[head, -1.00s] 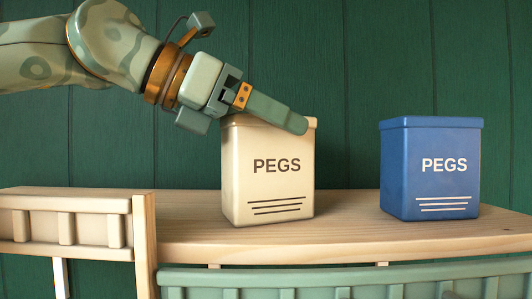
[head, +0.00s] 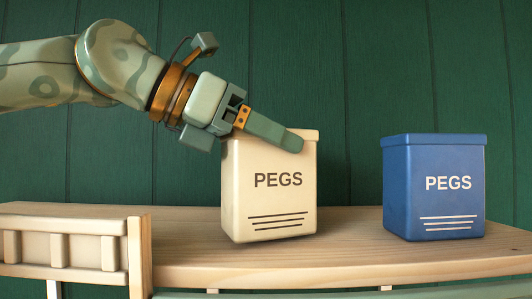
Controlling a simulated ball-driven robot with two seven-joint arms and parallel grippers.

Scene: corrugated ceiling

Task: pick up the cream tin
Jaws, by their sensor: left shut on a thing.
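The cream tin (head: 268,195) is a tall square tin marked PEGS, left of centre over the wooden shelf. My left gripper (head: 280,136) comes in from the upper left and is shut on the tin's top edge. One finger lies across the front of the rim; the other is hidden. The tin is close to upright, and a dark shadow shows under its base. It looks just clear of the shelf, but the gap is too small to be sure. My right gripper is not in view.
A blue tin (head: 433,190), also marked PEGS, stands on the shelf (head: 345,240) to the right, with a clear gap between the tins. A low wooden rail (head: 70,225) runs along the left front. A green panelled wall stands behind.

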